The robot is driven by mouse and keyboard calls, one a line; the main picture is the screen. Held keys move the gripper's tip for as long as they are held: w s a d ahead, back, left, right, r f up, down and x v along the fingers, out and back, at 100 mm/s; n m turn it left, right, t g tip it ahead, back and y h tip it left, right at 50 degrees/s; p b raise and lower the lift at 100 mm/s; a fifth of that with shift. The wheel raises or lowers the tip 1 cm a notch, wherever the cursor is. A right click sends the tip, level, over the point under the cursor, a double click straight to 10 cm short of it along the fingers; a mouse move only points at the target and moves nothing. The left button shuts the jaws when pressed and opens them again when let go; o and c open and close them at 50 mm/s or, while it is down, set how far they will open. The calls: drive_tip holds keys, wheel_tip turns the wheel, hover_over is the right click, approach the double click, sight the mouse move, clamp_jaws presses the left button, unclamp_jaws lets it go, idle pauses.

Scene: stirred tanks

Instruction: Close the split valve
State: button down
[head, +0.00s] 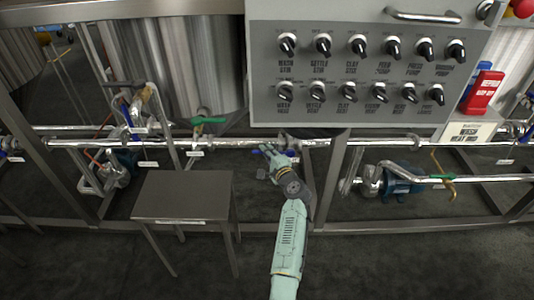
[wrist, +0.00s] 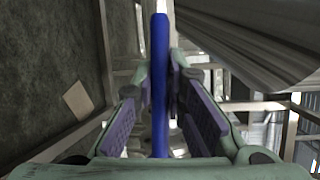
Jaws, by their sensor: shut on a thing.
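A blue valve handle (head: 258,152) is on the horizontal pipe in the middle of the head view, below the control panel. In the wrist view the blue handle (wrist: 159,45) is a long bar running upright between my fingers. My gripper (head: 274,157) is at the pipe, and in the wrist view my gripper (wrist: 161,90) has its fingertips closed in on both sides of the bar. The valve body is mostly hidden behind my gripper in the head view. I cannot read a label for this valve.
A grey stool (head: 183,194) stands at the left. The control panel (head: 366,111) with several black knobs hangs above. A blue pump (head: 397,183) is at the right. Frame posts stand close to my arm.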

drive_tip(key=r+m+b, duration=0.1)
drive_tip(key=m, duration=0.1)
drive_tip(key=d+r+m+t+y, duration=0.1)
drive_tip(key=r, duration=0.1)
drive_tip(key=shift+r+m+b, duration=0.1)
drive_tip(key=shift+m+b, duration=0.3)
drive_tip(key=r+m+t, duration=0.1)
drive_tip(key=d+r+m+t+b, duration=0.1)
drive_tip(key=m, duration=0.1)
drive_tip(key=shift+d+r+m, duration=0.1)
drive_tip(key=shift+d+m, duration=0.15)
drive_tip(key=shift+m, duration=0.05)
drive_tip(key=d+m, duration=0.1)
drive_tip(key=d+r+m+t+b, duration=0.1)
drive_tip(key=m, duration=0.1)
drive_tip(key=d+r+m+t+b, duration=0.1)
drive_tip(key=m, duration=0.1)
drive_tip(key=shift+h, duration=0.4)
drive_tip(key=shift+d+r+m+t+h+b, duration=0.15)
drive_tip(key=shift+d+m+t+h, duration=0.35)
drive_tip(key=shift+m, duration=0.55)
drive_tip(key=shift+d+r+m+t+h+b, duration=0.15)
drive_tip(key=shift+d+m+h+b, duration=0.15)
drive_tip(key=shift+d+m, duration=0.55)
drive_tip(key=shift+d+r+m+t+h+b, duration=0.1)
drive_tip(key=shift+d+m+t+h+b, duration=0.2)
drive_tip(key=shift+m, duration=1)
